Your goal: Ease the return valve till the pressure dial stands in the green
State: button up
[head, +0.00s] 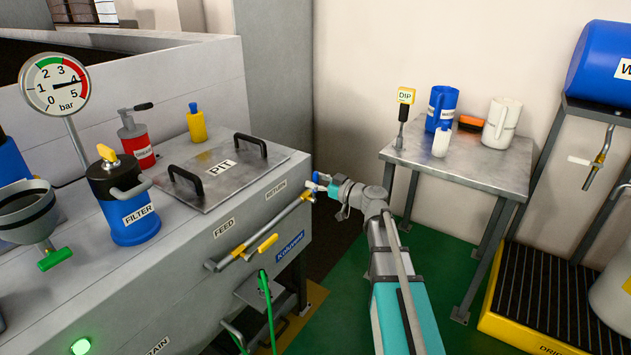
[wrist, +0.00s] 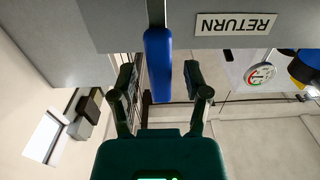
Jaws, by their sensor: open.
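The return valve's blue handle (wrist: 158,65) stands between the open fingers of my gripper (wrist: 158,82) in the wrist view, with a gap on each side. The RETURN label (wrist: 236,24) is upside down beside it. In the head view my gripper (head: 324,184) is at the return end of the tank front, and only a little of the blue handle (head: 321,177) shows there. The pressure dial (head: 56,84) has its needle just past 4 bar, in the red arc; the green arc is around 2 to 3. The dial is small in the wrist view (wrist: 261,74).
A pipe with a yellow lever (head: 267,243) runs along the tank front below the FEED label (head: 224,228). The pit lid (head: 222,171) and blue filter (head: 133,215) are on the tank top. A metal table (head: 468,165) with jugs stands to the right of my arm.

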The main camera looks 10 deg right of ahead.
jog(key=shift+w+a, duration=0.15)
grip_shut()
dwell(0.4)
jog(key=shift+a, duration=0.15)
